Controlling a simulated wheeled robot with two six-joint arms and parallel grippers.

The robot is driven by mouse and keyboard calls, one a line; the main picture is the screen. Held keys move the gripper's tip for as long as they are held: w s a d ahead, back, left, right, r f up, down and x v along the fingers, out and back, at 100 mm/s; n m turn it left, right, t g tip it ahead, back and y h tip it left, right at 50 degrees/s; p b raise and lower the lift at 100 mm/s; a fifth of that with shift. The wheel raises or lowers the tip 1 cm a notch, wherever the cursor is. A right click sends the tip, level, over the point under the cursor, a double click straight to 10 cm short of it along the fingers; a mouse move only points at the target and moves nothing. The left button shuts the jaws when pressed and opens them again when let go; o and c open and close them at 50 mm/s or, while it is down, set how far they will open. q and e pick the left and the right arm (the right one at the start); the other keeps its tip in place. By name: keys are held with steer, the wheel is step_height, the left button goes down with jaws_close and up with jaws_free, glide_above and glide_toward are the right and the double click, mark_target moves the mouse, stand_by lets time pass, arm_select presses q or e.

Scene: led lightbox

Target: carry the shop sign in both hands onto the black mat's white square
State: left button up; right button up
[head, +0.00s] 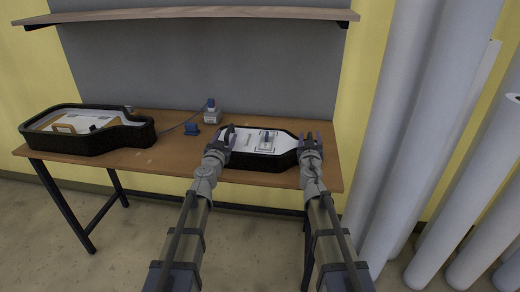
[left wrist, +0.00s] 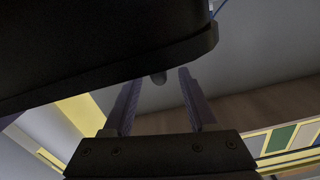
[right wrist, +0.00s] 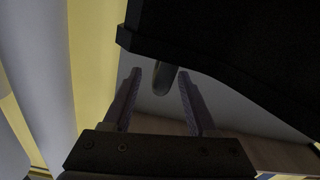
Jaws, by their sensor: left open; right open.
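The shop sign (head: 252,160) looks like a bottle-shaped box with black sides and a white face, lying flat on the table. A dark arched handle (head: 228,132) stands at its left end, and another dark handle (head: 310,140) is at its right end. I cannot make out a black mat with a white square.
A similar black-walled open box (head: 130,137) with pale and orange parts inside stands at the table's left. A small blue-topped bottle (head: 212,114) and a blue block (head: 192,128) stand behind. A shelf (head: 190,13) hangs above; white columns (head: 405,130) stand right.

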mark_target(310, 132)
arm_select(q)
steer(key=w, duration=0.3)
steer(key=shift+w+d, duration=0.3)
arm_select(e)
steer(key=w, duration=0.3)
steer(key=shift+w+d, duration=0.25)
steer(key=shift+w, duration=0.05)
arm_select(q)
steer(key=shift+c, duration=0.3)
arm_select(e)
steer(key=shift+c, duration=0.3)
arm_select(q)
jaws_close()
arm_select(e)
jaws_close()
arm_select(q)
steer(key=shift+a, duration=0.1)
